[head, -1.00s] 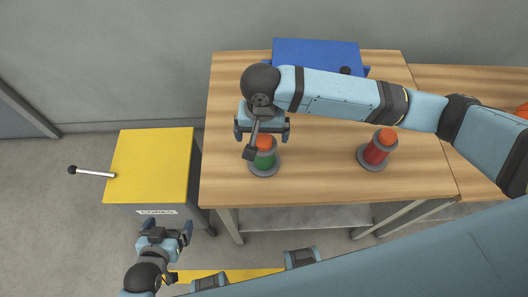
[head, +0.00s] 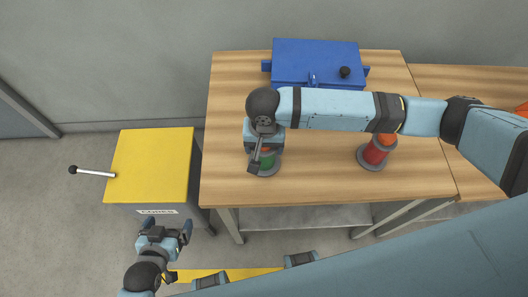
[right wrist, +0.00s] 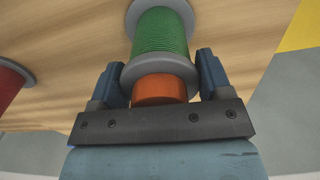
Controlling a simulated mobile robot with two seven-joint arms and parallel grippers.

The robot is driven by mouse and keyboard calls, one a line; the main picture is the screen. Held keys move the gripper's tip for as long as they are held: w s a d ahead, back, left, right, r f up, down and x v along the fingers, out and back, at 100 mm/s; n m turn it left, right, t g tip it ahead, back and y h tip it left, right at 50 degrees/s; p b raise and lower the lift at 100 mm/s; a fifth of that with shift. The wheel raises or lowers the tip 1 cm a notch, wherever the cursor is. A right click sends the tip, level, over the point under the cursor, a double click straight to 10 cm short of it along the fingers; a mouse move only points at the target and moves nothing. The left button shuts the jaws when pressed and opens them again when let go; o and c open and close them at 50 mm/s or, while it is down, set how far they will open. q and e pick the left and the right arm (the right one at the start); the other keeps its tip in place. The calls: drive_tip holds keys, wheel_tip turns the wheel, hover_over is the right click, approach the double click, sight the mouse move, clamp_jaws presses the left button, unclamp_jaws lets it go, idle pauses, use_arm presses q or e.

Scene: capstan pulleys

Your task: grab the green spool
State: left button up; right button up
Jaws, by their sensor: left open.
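The green spool (head: 267,158) stands upright near the front left of the wooden table, partly hidden under my right gripper (head: 265,148). In the right wrist view, the green spool (right wrist: 160,32) has grey flanges and an orange top (right wrist: 160,88). My right gripper (right wrist: 160,78) is open, with one blue finger on each side of the orange top and a small gap visible at each side. My left gripper (head: 169,229) is open and empty, in front of the yellow-topped box and away from the table.
A blue box (head: 316,62) with a black knob is at the table's back. The yellow-topped box (head: 150,165) with a side lever (head: 92,172) stands left of the table (head: 320,185).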

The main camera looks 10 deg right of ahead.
drive_tip(key=c, duration=0.4)
drive_tip(key=shift+r, duration=0.2)
